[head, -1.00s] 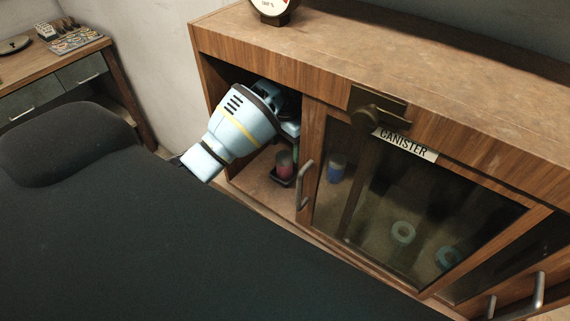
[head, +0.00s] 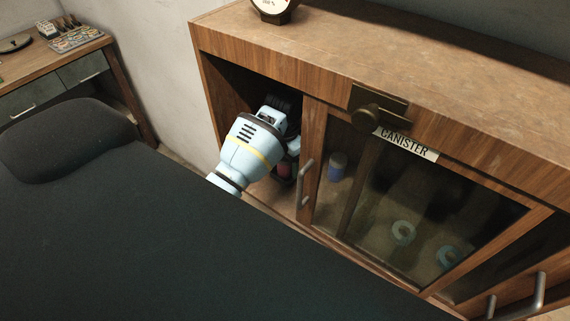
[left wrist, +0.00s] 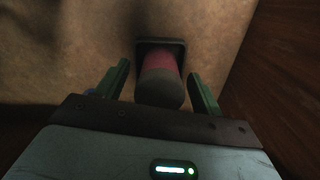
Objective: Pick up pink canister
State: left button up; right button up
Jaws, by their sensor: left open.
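The pink canister (left wrist: 160,78) has a dark cap and stands in a small dark tray (left wrist: 176,44) on the cabinet floor. In the head view the canister (head: 285,170) is mostly hidden behind my left gripper (head: 288,166). My left gripper is inside the open left bay of the cabinet. In the left wrist view the gripper (left wrist: 160,88) is open, with one green finger on each side of the canister. I cannot tell whether a finger touches it. My right gripper is not in view.
The wooden cabinet (head: 440,110) has a glass door (head: 400,215) labelled CANISTER. Behind the glass are a blue canister (head: 337,166) and two ring-shaped rolls (head: 403,233). A metal handle (head: 304,184) stands beside the open bay. A gauge (head: 273,8) sits on top.

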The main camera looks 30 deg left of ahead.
pick_arm(q)
jog(key=shift+f, duration=0.3)
jog(key=c, duration=1.1)
jog(key=shift+r, duration=0.1)
jog(key=shift+w+a+r, duration=0.1)
jog(key=shift+w+r, duration=0.05)
jog(key=shift+r, duration=4.8)
